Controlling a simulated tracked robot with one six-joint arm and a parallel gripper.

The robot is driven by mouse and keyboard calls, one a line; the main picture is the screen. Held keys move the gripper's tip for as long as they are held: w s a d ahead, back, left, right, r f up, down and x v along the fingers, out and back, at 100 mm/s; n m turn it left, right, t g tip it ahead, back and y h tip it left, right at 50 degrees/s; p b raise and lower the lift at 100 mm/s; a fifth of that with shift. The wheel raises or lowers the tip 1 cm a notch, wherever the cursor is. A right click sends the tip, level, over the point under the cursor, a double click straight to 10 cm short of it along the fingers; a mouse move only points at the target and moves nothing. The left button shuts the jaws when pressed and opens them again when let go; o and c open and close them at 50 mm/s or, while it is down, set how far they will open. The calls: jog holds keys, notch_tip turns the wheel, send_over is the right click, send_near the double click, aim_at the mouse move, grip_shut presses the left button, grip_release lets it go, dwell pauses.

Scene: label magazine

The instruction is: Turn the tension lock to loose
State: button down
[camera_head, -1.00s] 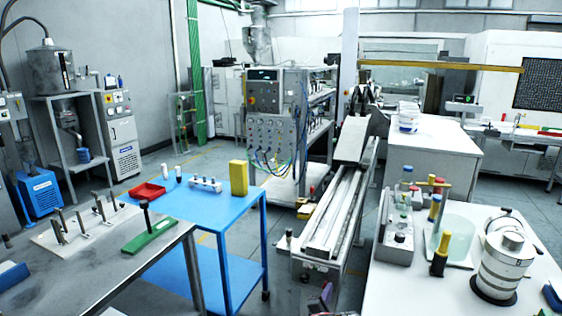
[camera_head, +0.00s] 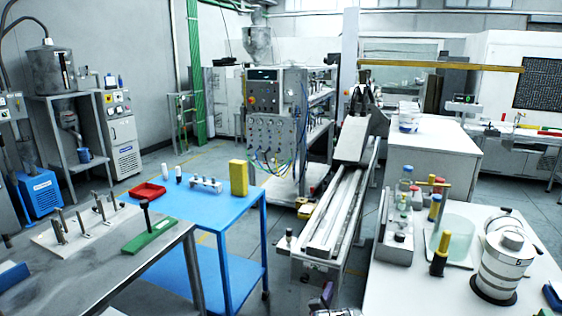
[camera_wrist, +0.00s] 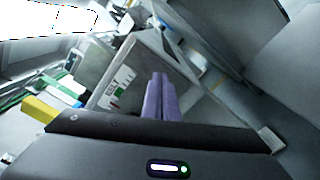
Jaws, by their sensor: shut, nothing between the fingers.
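My gripper (camera_wrist: 160,95) shows in the wrist view as two purple fingers side by side, shut with nothing between them. A small dark and purple part at the bottom edge of the head view appears to be its end, mostly cut off. I cannot make out with certainty a tension lock in either view. On the grey bench at left, a green block (camera_head: 150,236) carries an upright black-topped handle (camera_head: 145,206). Beside it, a white plate (camera_head: 85,236) holds several upright metal pegs. My gripper is apart from these.
A blue table (camera_head: 215,200) bears a red tray (camera_head: 147,191) and a yellow block (camera_head: 238,178). A long metal rail machine (camera_head: 335,210) stands at centre. A white table (camera_head: 400,292) at right holds bottles, a glass beaker and a banded canister (camera_head: 503,268). Floor shows between the tables.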

jog(key=v, duration=0.5)
jog(key=shift+s+a, duration=0.1)
jog(key=shift+s, duration=0.15)
dwell(0.3)
